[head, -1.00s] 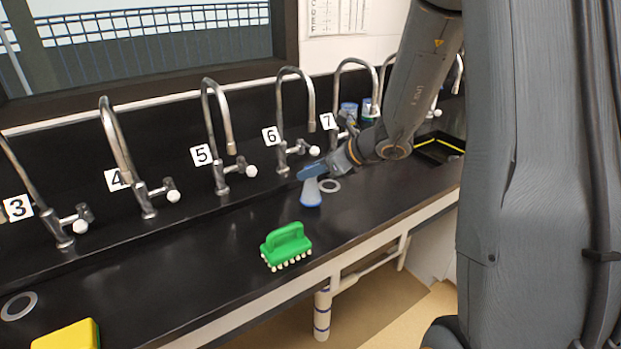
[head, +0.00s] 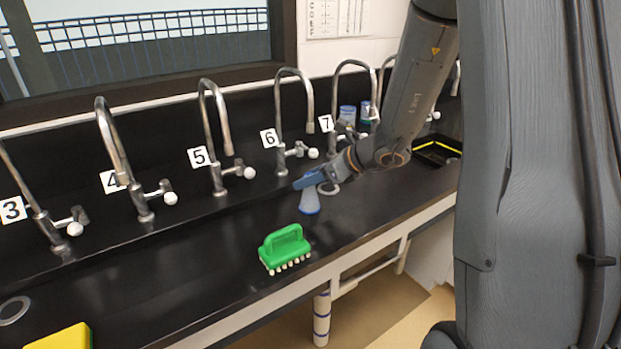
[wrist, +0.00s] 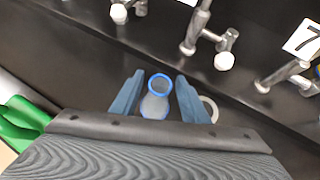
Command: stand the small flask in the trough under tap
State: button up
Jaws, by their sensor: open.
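The small flask (head: 309,202) is pale with a blue base and stands upright on the black bench in front of taps 6 and 7. In the wrist view its blue-rimmed mouth (wrist: 159,84) shows between my two fingers. My gripper (head: 303,182) is open, with one finger on each side of the flask's neck; I cannot tell whether either finger touches it. Tap 6 (head: 282,110) and tap 7 (head: 337,100) rise behind it.
A green brush (head: 285,246) stands on the bench left of the flask, near the front edge. A grey ring (wrist: 209,108) lies beside the flask. A yellow block (head: 62,338) is at the near left. Blue and teal containers (head: 347,114) stand behind tap 7.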

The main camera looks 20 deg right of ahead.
jog(key=b+v, duration=0.1)
jog(key=v, duration=1.1)
jog(key=shift+r, duration=0.15)
jog(key=shift+s, duration=0.1)
